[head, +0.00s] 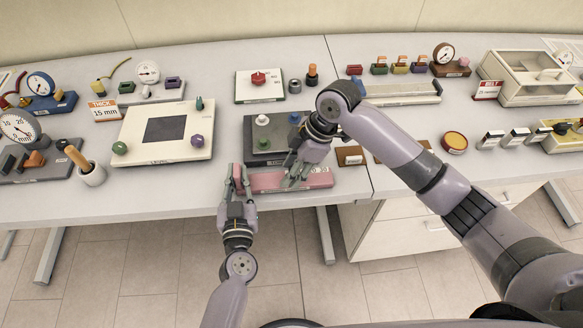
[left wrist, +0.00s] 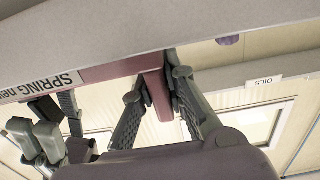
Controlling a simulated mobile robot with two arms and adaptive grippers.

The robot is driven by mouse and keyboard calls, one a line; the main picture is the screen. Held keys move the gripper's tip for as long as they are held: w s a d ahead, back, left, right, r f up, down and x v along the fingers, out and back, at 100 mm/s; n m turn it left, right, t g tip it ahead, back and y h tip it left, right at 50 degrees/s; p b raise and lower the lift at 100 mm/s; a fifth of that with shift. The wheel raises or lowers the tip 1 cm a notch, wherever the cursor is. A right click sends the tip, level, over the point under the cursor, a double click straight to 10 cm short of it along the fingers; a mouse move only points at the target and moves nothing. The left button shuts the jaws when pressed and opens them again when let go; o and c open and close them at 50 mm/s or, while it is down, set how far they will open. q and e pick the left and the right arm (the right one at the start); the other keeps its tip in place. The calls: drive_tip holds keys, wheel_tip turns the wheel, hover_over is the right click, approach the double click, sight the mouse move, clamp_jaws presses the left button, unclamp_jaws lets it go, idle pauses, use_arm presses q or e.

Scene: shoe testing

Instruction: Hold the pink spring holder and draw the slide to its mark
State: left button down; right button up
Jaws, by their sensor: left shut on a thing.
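The pink spring holder (head: 318,178) is a long, low bar at the front edge of the table in the head view. In the left wrist view the holder (left wrist: 115,70) shows beside a white label with "SPRING" on it. My left gripper (head: 238,173) is at the holder's left end. In the left wrist view its fingers are shut on a pink post (left wrist: 157,92) of the holder, one finger on each side.
A dark grey device (head: 258,144) stands just behind the holder, under my right arm. A cream plate with a dark square (head: 136,132) is to the left. An orange-handled tool in a white cup (head: 91,174) stands further left. Bare table lies left of my left gripper.

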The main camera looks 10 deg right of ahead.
clamp_jaws()
idle(0.6)
idle(0.3)
